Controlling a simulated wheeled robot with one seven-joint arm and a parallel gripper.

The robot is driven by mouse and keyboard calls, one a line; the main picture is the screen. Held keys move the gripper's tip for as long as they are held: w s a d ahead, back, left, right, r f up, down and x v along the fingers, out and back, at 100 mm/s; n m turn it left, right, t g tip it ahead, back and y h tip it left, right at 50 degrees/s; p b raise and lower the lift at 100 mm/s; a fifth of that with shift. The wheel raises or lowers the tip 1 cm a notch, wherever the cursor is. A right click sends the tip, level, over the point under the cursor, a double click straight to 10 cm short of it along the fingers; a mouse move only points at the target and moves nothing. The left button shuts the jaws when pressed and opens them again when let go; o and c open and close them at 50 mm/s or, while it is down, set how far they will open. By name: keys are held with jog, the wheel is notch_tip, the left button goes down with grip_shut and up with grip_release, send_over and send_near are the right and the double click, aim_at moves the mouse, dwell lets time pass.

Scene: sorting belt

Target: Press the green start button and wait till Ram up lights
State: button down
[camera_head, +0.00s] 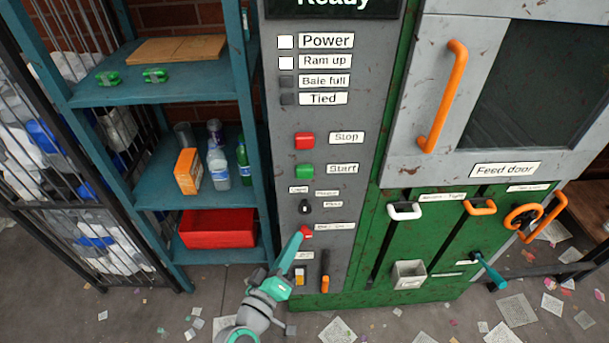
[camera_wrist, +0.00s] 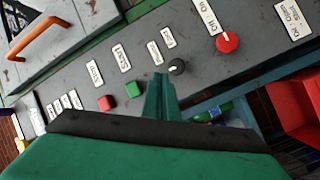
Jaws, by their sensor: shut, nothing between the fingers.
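The green start button (camera_head: 304,171) sits on the grey panel below the red stop button (camera_head: 304,140). In the wrist view the start button (camera_wrist: 133,90) is left of my fingertips. The Ram up lamp (camera_head: 286,63) is lit white, as is the Power lamp (camera_head: 285,42) above it. The Bale full lamp (camera_head: 286,81) and Tied lamp (camera_head: 287,99) are dark. My gripper (camera_head: 299,240) is shut and empty, low at the panel beside the red knob, well below the start button. In the wrist view its fingertips (camera_wrist: 159,78) are together. I cannot tell whether they touch the panel.
A dark display (camera_head: 335,5) above the lamps reads Ready. A black selector (camera_head: 305,207) and a red knob (camera_head: 307,231) sit below the start button. The feed door handle (camera_head: 442,97) juts out at right. A teal shelf (camera_head: 150,94) stands at left.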

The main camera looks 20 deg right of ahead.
aim_at(304, 171)
notch_tip(304, 171, up, 9)
jog(key=d+m+g+h, duration=0.2)
jog(key=m+g+h, duration=0.2)
jog(key=shift+d+r+m+h, duration=0.2)
jog(key=shift+m+h, duration=0.1)
jog(key=shift+m, duration=0.1)
jog(key=w+d, duration=0.2)
jog(key=w, duration=0.6)
jog(key=shift+w+d, duration=0.15)
jog(key=shift+w, duration=0.05)
jog(key=shift+w, duration=0.1)
dwell(1.6)
jog(key=shift+w+d, duration=0.1)
jog(key=shift+w, duration=0.25)
